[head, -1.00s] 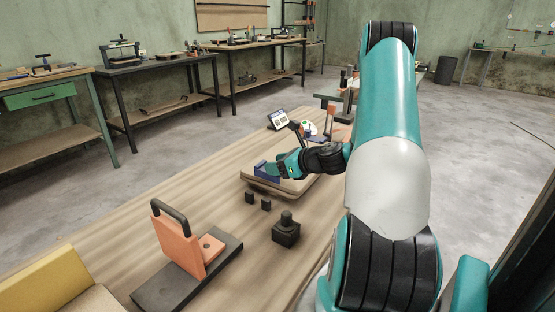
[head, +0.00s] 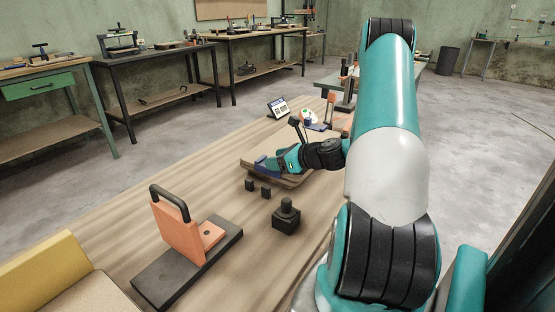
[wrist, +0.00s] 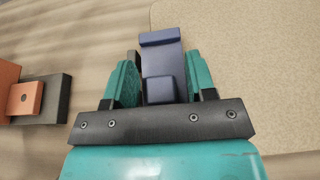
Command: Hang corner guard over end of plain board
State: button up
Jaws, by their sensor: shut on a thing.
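A dark blue corner guard (wrist: 162,75) is held between the teal fingers of my gripper (wrist: 162,82) in the wrist view. In the head view the guard (head: 262,164) is at the near left end of the stacked curved boards (head: 246,160), with my gripper (head: 275,163) just to its right. The top board is pale tan and speckled, and fills the right of the wrist view (wrist: 240,60). My gripper and arm hide part of the stack. I cannot tell whether the guard touches the board.
An orange upright block with a black handle (head: 178,232) stands on a dark base in front. Two small black blocks (head: 250,184) and a black knobbed block (head: 287,217) are nearby. A yellow block (head: 45,268) is front left. A small display (head: 278,108) stands behind the stack.

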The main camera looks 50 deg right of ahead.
jog(key=shift+f, duration=0.45)
jog(key=o, duration=1)
jog(key=p+v, duration=0.1)
jog(key=v, duration=1.6)
jog(key=shift+r+p, duration=0.2)
jog(key=shift+p, duration=0.2)
jog(key=shift+s, duration=0.15)
